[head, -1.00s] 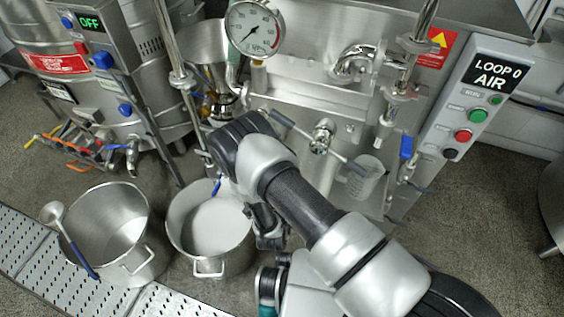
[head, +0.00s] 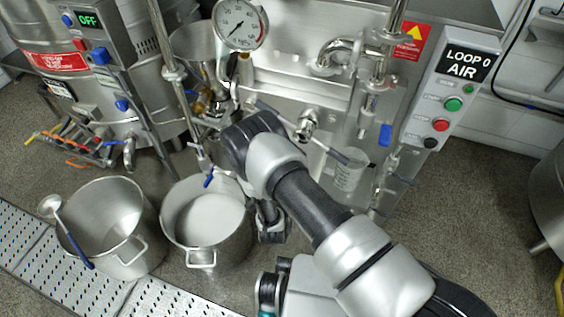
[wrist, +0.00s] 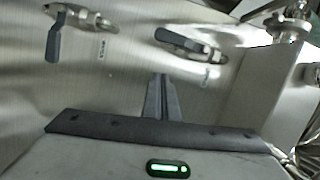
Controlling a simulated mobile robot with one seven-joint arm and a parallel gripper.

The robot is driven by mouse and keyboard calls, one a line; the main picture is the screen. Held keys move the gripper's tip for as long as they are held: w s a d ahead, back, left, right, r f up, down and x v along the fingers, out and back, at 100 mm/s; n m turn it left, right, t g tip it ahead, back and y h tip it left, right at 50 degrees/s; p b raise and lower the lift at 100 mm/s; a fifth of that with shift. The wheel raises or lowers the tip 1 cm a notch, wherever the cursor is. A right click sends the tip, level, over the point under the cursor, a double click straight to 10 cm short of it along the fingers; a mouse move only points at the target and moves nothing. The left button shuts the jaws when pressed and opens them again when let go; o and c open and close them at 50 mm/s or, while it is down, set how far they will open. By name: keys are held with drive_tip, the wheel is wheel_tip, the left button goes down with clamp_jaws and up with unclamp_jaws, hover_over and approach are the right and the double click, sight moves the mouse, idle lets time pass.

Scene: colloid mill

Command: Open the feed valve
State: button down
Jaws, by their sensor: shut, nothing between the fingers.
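In the wrist view, two valves sit on a brushed steel panel. The left valve (wrist: 58,38) has a dark lever hanging down. The right valve (wrist: 190,44) has a dark lever lying nearly level, pointing left. Small labels beside them are unreadable, so I cannot tell which is the feed valve. My gripper (wrist: 163,78) is shut and empty, its fingertips below the right valve in the picture and apart from both levers. In the head view, my arm hides the gripper's fingertips. A blue-handled valve (head: 208,181) stands above the pot of white liquid.
An empty pot (head: 110,215) with a ladle and a pot of white liquid (head: 203,225) stand on the floor. A control box (head: 448,95) reads "LOOP 0 AIR". A pressure gauge (head: 241,24) and pipes rise behind my arm. A clear beaker (head: 350,172) hangs right of the arm.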

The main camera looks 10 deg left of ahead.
drive_tip(key=s+p, duration=0.1)
drive_tip(key=s, duration=0.8)
drive_tip(key=shift+s+d+p, duration=0.3)
drive_tip(key=shift+d+p, duration=0.05)
